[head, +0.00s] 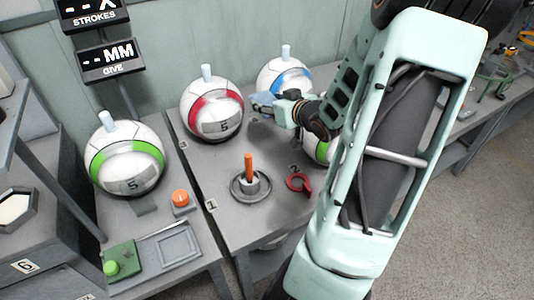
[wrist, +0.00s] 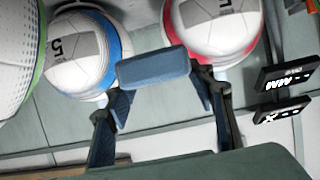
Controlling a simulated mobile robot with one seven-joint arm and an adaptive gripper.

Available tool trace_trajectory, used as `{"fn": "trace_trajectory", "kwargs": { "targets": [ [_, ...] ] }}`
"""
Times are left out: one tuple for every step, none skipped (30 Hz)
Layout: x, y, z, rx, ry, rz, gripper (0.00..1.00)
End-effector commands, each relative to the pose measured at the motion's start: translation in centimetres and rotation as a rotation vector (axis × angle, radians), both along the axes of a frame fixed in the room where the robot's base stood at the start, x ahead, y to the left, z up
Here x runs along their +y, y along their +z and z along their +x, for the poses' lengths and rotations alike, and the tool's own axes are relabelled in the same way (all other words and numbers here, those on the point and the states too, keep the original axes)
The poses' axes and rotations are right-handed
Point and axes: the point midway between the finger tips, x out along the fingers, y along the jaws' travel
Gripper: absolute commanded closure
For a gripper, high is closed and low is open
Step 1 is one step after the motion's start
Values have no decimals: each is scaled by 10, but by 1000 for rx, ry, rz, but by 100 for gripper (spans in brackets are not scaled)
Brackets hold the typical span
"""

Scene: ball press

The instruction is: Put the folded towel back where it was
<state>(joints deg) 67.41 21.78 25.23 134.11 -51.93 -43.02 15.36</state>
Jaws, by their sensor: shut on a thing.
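The folded blue towel (wrist: 153,68) is a small padded block held between the two fingers of my gripper (wrist: 160,98) in the wrist view. In the head view the towel (head: 262,100) looks pale blue, at the tip of my gripper (head: 277,107). My gripper is shut on it, in front of the blue-banded ball (head: 285,74) and right of the red-banded ball (head: 213,112). In the wrist view the towel overlaps the blue-banded ball (wrist: 80,62); I cannot tell whether it touches anything.
A green-banded ball (head: 125,160) stands at left, and another (head: 318,150) is partly hidden by my arm. An orange peg in a round base (head: 250,184) and a red ring (head: 298,184) are on the bench. An empty shallow frame (head: 175,247) lies at front left.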

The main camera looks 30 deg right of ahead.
Motion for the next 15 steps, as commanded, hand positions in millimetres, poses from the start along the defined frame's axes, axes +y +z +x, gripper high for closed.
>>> {"fn": "trace_trajectory", "kwargs": {
  "targets": [
    [-1,-3,0,3,-5,-1,74],
    [-2,-6,0,5,-8,0,74],
    [-2,-12,-1,7,-9,2,74],
    [-2,-18,-1,7,-9,3,74],
    [-2,-25,-1,8,-8,4,74],
    [-2,-35,-1,8,-9,6,74],
    [-2,-44,-1,8,-9,7,74],
    [-1,-53,-1,9,-8,7,74],
    [-1,-64,-1,8,-9,6,74],
    [-1,-72,-1,8,-9,6,74],
    [-1,-79,-1,8,-8,7,74],
    [-2,-89,-1,8,-9,6,74],
    [-2,-96,-1,8,-9,6,74],
    [-2,-103,-1,7,-9,5,74],
    [-2,-111,-1,7,-8,4,74]
  ]
}}
